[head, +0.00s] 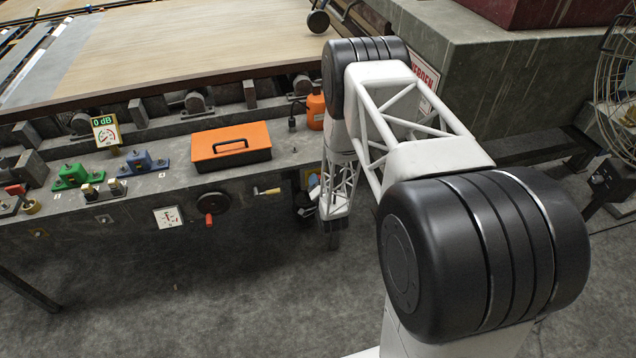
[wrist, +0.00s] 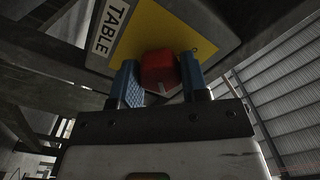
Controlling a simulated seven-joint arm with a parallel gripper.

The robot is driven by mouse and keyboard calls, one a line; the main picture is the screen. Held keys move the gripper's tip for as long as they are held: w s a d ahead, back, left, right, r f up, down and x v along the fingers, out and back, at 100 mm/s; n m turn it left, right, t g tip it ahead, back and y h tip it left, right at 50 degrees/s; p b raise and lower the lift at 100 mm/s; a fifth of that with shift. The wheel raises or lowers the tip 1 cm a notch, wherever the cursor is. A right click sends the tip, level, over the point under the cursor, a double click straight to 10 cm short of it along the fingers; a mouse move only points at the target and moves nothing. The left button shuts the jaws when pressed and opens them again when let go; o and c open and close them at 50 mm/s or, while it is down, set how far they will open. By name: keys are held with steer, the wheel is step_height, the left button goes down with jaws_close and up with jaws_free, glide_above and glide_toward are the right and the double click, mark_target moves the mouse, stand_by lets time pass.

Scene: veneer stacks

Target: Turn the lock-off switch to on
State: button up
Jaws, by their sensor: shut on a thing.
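In the wrist view, a red switch knob (wrist: 160,70) sits on a yellow plate (wrist: 150,35) on a grey housing. A white label (wrist: 112,22) reading "TABLE" is beside the plate. A small pale mark shows on the knob's lower edge; I cannot read the switch's position from it. My gripper (wrist: 160,78) has its two blue fingers on either side of the knob and is shut on it.
In the head view, an orange toolbox (head: 230,147) lies on the grey bench. The floor in front is clear.

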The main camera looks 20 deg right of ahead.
steer(key=o, duration=0.9)
steer(key=shift+s, duration=3.9)
